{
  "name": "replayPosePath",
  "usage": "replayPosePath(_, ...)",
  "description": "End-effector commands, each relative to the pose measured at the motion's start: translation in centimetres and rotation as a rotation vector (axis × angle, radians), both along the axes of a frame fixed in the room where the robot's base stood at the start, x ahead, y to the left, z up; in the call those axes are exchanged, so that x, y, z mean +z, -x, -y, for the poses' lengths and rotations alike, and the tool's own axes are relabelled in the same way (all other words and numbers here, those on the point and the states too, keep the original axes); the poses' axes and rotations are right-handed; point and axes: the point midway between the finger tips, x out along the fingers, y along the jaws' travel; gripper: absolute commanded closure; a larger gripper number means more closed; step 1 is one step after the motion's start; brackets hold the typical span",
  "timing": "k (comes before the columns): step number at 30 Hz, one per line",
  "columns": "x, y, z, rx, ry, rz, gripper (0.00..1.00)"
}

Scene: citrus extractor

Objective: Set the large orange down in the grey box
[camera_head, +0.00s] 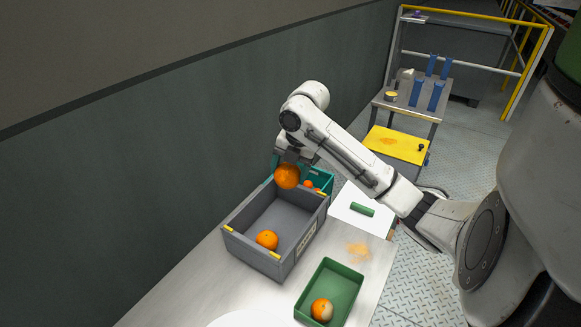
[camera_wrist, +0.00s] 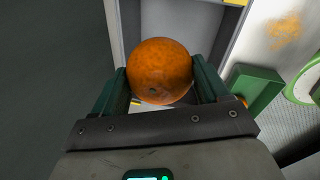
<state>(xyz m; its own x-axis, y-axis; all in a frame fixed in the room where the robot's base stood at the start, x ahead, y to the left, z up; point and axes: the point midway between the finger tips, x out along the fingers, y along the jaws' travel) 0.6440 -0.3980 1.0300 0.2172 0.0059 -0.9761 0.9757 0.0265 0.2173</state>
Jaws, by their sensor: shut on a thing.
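The large orange (camera_head: 287,176) is held by my gripper (camera_head: 289,166) above the far end of the grey box (camera_head: 235,238). In the wrist view the orange (camera_wrist: 160,70) sits between the two green fingers of my gripper (camera_wrist: 160,88), which are shut on it. The box's pale floor and one side wall (camera_wrist: 230,45) show around and past the orange. In the head view another orange (camera_head: 267,240) lies inside the box near its front end. The gap between the held orange and the box floor is hard to judge.
A teal crate (camera_head: 321,178) with small orange fruit stands behind the box. A green tray (camera_head: 343,283) with a pale-patched orange (camera_head: 321,310) is at the front right. The dark wall is close on the left.

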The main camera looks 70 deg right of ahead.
Motion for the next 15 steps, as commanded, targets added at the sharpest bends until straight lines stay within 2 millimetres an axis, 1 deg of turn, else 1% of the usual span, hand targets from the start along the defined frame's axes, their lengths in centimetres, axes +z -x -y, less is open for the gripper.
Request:
replayPosePath(10, -0.2, -0.1, -0.1, 0.000, 0.000, 0.000, 0.62)
replayPosePath(15, -1.7, 0.0, 0.0, -0.001, 0.001, -0.001, 0.62)
